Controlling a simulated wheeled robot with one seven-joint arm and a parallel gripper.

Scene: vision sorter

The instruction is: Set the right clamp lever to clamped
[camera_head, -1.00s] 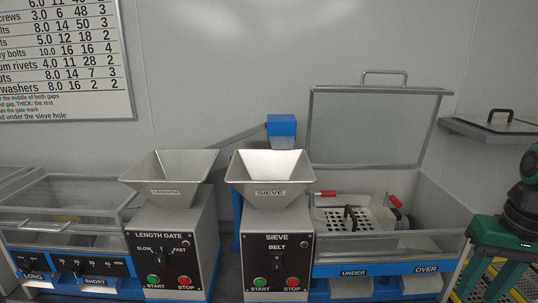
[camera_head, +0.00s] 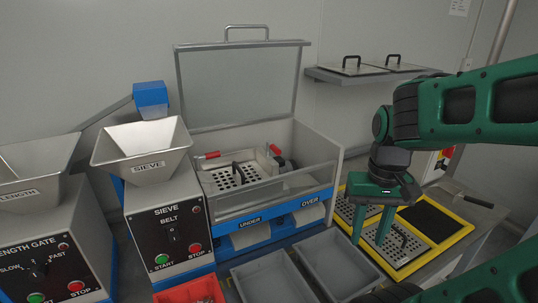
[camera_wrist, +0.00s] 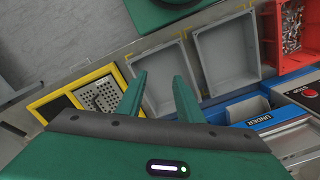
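The sieve machine's open box (camera_head: 268,190) holds a perforated sieve plate (camera_head: 232,177) with a black handle. The right clamp lever (camera_head: 275,150) has a red grip and stands at the plate's back right, tilted up. The left clamp lever (camera_head: 207,155) has a red grip and lies nearly level at the back left. My gripper (camera_head: 370,238) is right of the box, pointing down above the yellow-edged tray, apart from both levers. In the wrist view my gripper (camera_wrist: 158,85) has its fingers apart with nothing between them. The levers do not show in that view.
The raised clear lid (camera_head: 245,85) stands behind the box. A yellow-edged tray (camera_head: 455,212) holds spare perforated plates. Grey bins (camera_head: 270,278) and a red bin (camera_head: 190,290) stand in front. A shelf (camera_head: 370,76) with handled plates hangs at the back right.

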